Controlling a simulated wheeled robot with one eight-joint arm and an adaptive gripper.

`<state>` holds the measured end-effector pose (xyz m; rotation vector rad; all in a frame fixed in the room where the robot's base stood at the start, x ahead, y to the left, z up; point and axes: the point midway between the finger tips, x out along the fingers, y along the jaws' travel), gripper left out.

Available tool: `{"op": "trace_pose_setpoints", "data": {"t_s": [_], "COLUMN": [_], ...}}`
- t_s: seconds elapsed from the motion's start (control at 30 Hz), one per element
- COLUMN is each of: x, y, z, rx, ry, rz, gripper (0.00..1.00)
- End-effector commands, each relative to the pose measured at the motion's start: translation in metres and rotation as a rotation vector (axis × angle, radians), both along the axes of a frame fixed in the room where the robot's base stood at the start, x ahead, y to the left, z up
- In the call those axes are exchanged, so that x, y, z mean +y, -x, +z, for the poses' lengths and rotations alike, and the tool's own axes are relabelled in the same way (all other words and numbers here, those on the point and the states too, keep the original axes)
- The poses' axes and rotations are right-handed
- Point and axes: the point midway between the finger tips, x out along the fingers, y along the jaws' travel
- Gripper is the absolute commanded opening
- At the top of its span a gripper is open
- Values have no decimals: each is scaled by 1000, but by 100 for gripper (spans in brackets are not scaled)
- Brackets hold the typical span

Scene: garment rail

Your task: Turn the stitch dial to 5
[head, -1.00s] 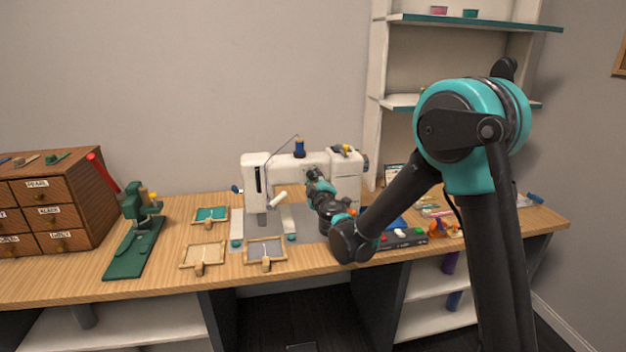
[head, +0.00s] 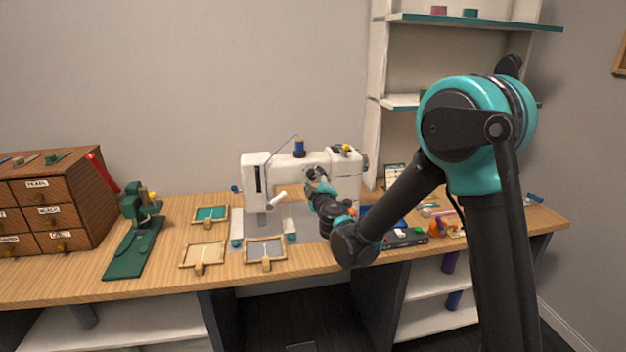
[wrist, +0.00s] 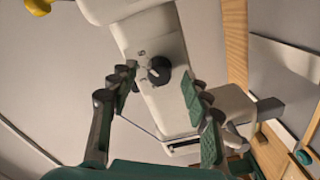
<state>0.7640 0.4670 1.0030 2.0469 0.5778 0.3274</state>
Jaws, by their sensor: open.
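The white sewing machine (head: 284,172) stands on the wooden table, with the dark round stitch dial (head: 311,173) on its front. In the wrist view the dial (wrist: 159,70) is black with a pale pointer mark. A small mark is printed on the white body beside it, too small to read surely. My gripper (head: 322,181) is just in front of the machine, slightly right of the dial. In the wrist view its green-padded fingers are spread wide, one on each side of the dial, with nothing between the pads. I cannot tell how far the dial points around its scale.
Small framed trays (head: 203,255) and a green press (head: 136,235) lie left of the machine. A brown drawer cabinet (head: 55,205) stands at far left. A dark box with coloured buttons (head: 404,238) and loose items lie right, near my arm.

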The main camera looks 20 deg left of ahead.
Motion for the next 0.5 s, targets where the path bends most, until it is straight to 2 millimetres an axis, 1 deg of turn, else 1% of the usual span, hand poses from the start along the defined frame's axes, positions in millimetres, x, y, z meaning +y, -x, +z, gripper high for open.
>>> {"op": "trace_pose_setpoints", "data": {"t_s": [0.3, 0.5], "x": [-34, -49], "y": [55, 81], "z": [0, 0], "rx": [0, 0], "ry": [0, 0], "rz": [1, 1], "gripper": [49, 49]}}
